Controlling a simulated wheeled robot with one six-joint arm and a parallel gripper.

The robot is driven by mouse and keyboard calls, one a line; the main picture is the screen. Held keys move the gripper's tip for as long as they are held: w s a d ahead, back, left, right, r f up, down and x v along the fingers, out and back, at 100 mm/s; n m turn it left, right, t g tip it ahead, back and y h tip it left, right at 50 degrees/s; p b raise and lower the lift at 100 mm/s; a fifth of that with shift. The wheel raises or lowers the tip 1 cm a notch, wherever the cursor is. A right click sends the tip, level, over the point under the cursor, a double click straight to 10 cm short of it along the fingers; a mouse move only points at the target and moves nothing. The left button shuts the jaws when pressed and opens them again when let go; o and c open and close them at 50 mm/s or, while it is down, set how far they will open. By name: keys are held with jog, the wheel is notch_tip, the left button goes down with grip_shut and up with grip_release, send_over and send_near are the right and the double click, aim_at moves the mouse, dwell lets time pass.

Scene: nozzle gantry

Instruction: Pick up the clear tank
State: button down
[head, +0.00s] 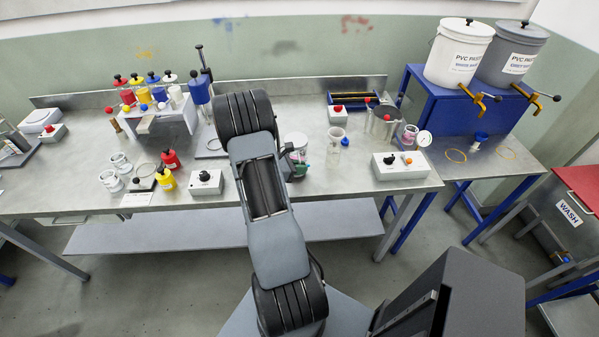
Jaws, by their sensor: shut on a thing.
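A pale, see-through cylindrical container, which looks like the clear tank (296,141), is on the bench side just right of my arm's far end. My gripper (296,158) shows only in part, as dark pieces at the edge of my arm. It is shut on this container. My arm hides most of the gripper and the container's left side. I cannot tell whether the container's base touches the bench. A small green piece (302,169) shows just below.
A clear beaker (335,140), a metal pot (384,124) and a grey switch box (400,166) are to the right. Another switch box (206,182) and red and yellow bottles (166,180) are to the left. Two big buckets (459,52) stand at the back right.

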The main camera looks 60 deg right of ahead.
jog(key=w+a+r+b, duration=0.2)
jog(key=w+a+r, duration=0.2)
jog(key=a+r, duration=0.7)
jog(key=shift+a+r+b, duration=0.15)
jog(key=shift+a+b, duration=0.2)
jog(key=shift+a, duration=0.9)
jog(key=c, duration=1.7)
grip_release()
jog(key=shift+c, duration=0.2)
grip_shut()
